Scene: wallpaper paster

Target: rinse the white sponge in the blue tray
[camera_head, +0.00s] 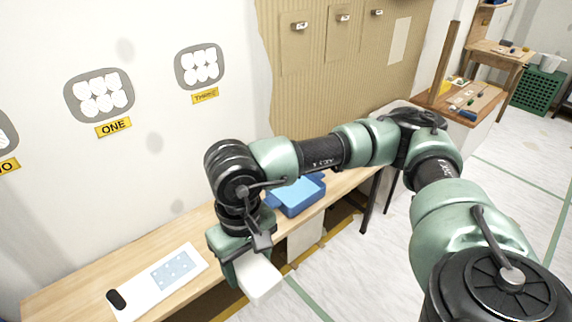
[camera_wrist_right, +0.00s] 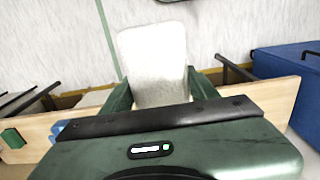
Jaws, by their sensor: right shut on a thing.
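The white sponge (camera_head: 260,281) is a pale block in the jaws of my right gripper (camera_head: 242,265), low in the head view. My right gripper is shut on it and holds it over the table's front edge, left of the blue tray. The sponge also shows between the two green fingers in the right wrist view (camera_wrist_right: 152,58). The blue tray (camera_head: 300,209) stands on the table, with a light blue surface inside; my right arm hides part of it. My left gripper is not seen.
The wooden table (camera_head: 70,285) runs along the wall (camera_head: 150,150). A white board (camera_head: 145,301) with a light blue patch and a black end lies on it at the left. A corrugated brown panel (camera_head: 300,90) covers the back wall. The floor (camera_head: 350,270) in front is clear.

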